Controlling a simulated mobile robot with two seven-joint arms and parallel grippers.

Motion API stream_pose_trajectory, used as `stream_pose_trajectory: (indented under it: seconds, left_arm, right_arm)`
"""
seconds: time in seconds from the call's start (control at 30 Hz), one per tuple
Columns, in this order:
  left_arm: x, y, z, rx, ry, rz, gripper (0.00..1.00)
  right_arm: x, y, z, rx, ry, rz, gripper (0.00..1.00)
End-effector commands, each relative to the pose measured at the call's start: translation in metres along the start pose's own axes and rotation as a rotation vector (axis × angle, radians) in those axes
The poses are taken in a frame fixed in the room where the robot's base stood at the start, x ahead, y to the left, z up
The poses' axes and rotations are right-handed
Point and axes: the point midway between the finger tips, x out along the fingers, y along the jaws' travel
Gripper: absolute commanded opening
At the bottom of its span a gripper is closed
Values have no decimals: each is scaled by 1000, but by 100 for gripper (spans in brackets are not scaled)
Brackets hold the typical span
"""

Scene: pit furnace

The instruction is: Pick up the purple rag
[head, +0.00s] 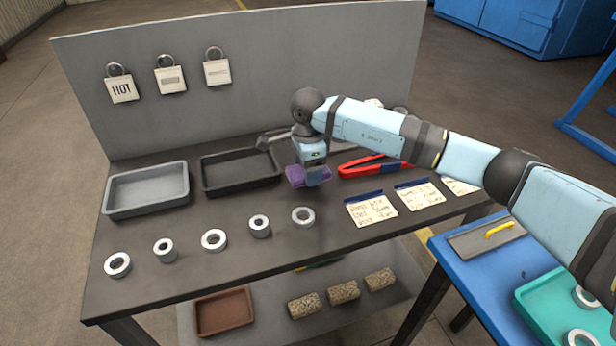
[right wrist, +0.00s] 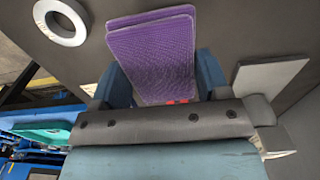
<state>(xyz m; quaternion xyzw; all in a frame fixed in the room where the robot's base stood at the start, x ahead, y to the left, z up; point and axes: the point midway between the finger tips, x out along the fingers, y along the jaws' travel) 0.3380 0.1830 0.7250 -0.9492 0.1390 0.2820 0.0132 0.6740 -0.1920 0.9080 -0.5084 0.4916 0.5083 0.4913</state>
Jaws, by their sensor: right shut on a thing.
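The purple rag (head: 295,175) is in my right gripper (head: 313,178), over the middle of the dark workbench. In the right wrist view the rag (right wrist: 152,50) looks like a flat folded pad with a textured face. It sits between the two blue fingers of the right gripper (right wrist: 155,80), which are shut on it. I cannot tell for sure how far the rag is above the bench top. My left gripper is not in view.
On the dark workbench (head: 150,255) stand a grey tray (head: 147,206) and a black tray (head: 240,187). Several metal rings lie along the front, one (head: 303,216) close below the gripper. Red-handled tool (head: 370,168) and paper cards (head: 371,209) lie to the right. A grey panel (head: 250,95) rises behind.

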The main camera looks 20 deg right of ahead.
Motion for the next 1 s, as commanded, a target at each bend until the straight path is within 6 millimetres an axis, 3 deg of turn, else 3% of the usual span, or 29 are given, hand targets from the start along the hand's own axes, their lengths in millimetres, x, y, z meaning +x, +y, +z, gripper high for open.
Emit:
stream_pose_trajectory:
  seconds: [0.5,0.7,1.0]
  left_arm:
    - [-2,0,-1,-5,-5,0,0]
    - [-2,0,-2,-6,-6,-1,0]
    - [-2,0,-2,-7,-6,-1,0]
  right_arm:
    - [-130,0,0,-1,-1,-3,46]
    - [-154,0,0,0,-1,-1,46]
    - [-160,0,0,0,-1,0,46]
